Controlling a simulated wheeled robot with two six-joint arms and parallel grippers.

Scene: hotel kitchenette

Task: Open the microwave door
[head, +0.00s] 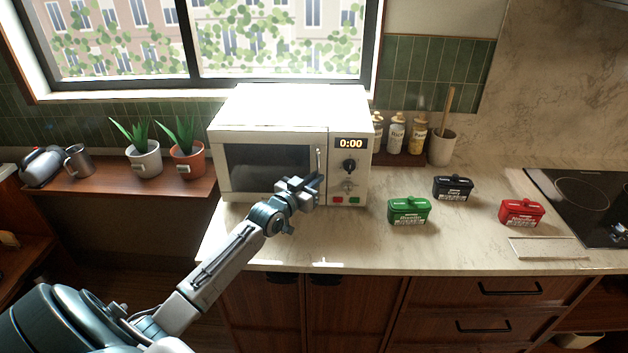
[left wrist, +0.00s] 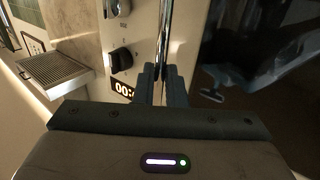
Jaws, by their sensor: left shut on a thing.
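The white microwave (head: 290,108) stands on the counter under the window. Its door (head: 262,168), with a dark glass pane, looks shut, and its display reads 0:00. The vertical metal door handle (head: 318,160) is at the door's right edge; it also shows in the left wrist view (left wrist: 166,35). My left gripper (head: 316,181) is at the lower part of the handle. In the left wrist view its fingers (left wrist: 161,82) are closed around the handle bar. The control panel with a dark knob (head: 349,165) is right of the handle. My right gripper is not in view.
Bottles (head: 397,134) and a utensil crock (head: 441,148) are behind. Two potted plants (head: 145,158) sit on the left shelf. The counter before the microwave is clear.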

